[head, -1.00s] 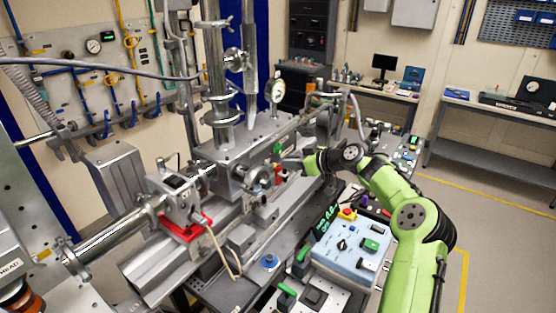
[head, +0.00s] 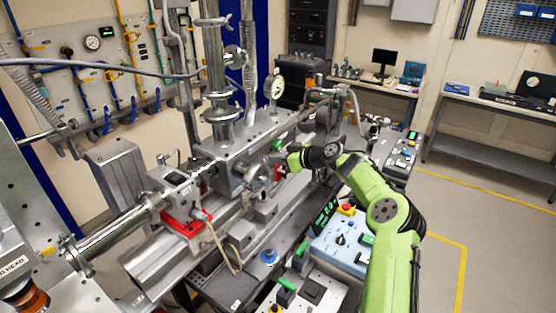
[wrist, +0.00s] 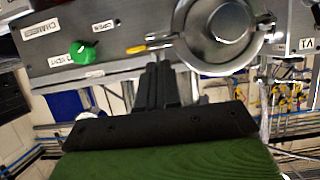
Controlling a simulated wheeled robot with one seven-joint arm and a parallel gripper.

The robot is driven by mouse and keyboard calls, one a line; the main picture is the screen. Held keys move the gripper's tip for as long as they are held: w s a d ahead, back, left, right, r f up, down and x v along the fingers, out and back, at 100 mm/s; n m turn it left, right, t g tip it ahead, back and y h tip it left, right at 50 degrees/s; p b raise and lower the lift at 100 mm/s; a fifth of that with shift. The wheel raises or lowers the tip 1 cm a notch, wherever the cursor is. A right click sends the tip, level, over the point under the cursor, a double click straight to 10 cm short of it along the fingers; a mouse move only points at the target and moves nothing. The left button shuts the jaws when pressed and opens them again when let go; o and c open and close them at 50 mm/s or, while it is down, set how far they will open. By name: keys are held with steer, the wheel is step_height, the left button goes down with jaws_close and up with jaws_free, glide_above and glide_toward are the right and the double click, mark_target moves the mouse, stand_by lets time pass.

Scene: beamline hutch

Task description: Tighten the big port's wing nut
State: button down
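The big port is the round silver flange and lid (wrist: 222,30) at the top of the wrist view. It also shows on the chamber's near side in the head view (head: 256,176). The wing nut (wrist: 150,47), with a yellow end, sticks out from the port's left edge. My gripper (wrist: 163,68) has its dark fingers pointing up, with the tips just below the wing nut in the picture. The fingers look close together, and I see nothing clearly held. Whether they touch the nut cannot be told. In the head view my gripper (head: 280,164) is beside the port.
A green knob (wrist: 86,53) sits on the labelled chamber face left of the wing nut. A dial gauge (head: 277,87) stands on top of the chamber. The blue control box (head: 342,240) is below my arm. Open floor lies to the right.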

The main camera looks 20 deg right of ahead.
steer(key=m+h+b, duration=0.1)
steer(key=b, duration=0.2)
steer(key=m+t+h+b, duration=0.1)
steer(key=m+h+b, duration=0.1)
steer(key=b, duration=0.1)
steer(key=a+m+t+h+b, duration=0.1)
steer(key=b, duration=0.3)
steer(key=shift+s+a+f+m+h, duration=0.1)
steer(key=shift+s+f+m+h, duration=0.05)
steer(key=shift+s+m+h, duration=0.2)
steer(key=shift+w, duration=0.15)
steer(key=c, duration=1.6)
jaws_free()
steer(key=shift+p, duration=0.35)
